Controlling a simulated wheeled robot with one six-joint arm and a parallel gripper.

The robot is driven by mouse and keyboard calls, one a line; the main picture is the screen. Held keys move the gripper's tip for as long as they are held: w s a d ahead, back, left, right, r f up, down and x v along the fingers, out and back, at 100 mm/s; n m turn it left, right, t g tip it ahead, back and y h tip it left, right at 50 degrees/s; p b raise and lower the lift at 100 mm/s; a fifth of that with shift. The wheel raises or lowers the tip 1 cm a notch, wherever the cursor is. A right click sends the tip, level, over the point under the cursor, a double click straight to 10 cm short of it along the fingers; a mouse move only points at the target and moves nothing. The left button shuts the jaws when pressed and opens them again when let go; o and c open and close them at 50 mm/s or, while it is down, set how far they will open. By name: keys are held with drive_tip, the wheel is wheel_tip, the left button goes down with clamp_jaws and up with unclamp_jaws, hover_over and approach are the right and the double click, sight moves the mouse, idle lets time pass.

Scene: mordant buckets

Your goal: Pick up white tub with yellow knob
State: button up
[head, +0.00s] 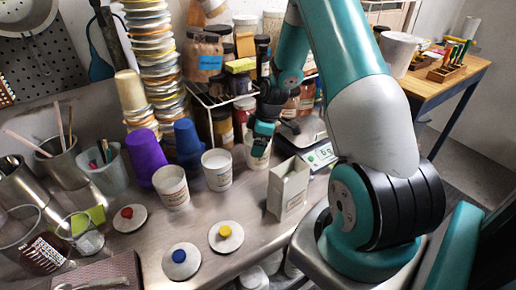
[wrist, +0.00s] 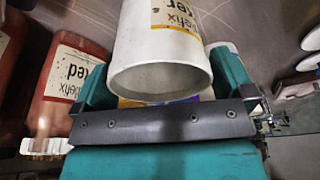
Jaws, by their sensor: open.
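My gripper (head: 262,130) is open at the white tub (head: 257,158) at the back of the bench. In the wrist view its teal fingers stand on either side of that tub (wrist: 165,45), which has a yellow-edged label and an open, lidless mouth towards the camera. I cannot tell whether the fingers touch it. Two more white tubs (head: 216,170) (head: 171,187) stand to its left, also without lids. A white disc with a yellow knob (head: 225,236) lies flat on the bench in front, apart from the tubs.
Discs with a blue knob (head: 181,260) and a red knob (head: 129,216) lie nearby. A cream carton (head: 288,188) and a scale (head: 321,155) stand right of the tub. Purple (head: 146,156) and blue (head: 187,142) cups stand left. A jar rack crowds the back.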

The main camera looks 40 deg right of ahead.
drive_tip(key=shift+x, duration=0.8)
drive_tip(key=c, duration=0.7)
drive_tip(key=shift+r, duration=0.1)
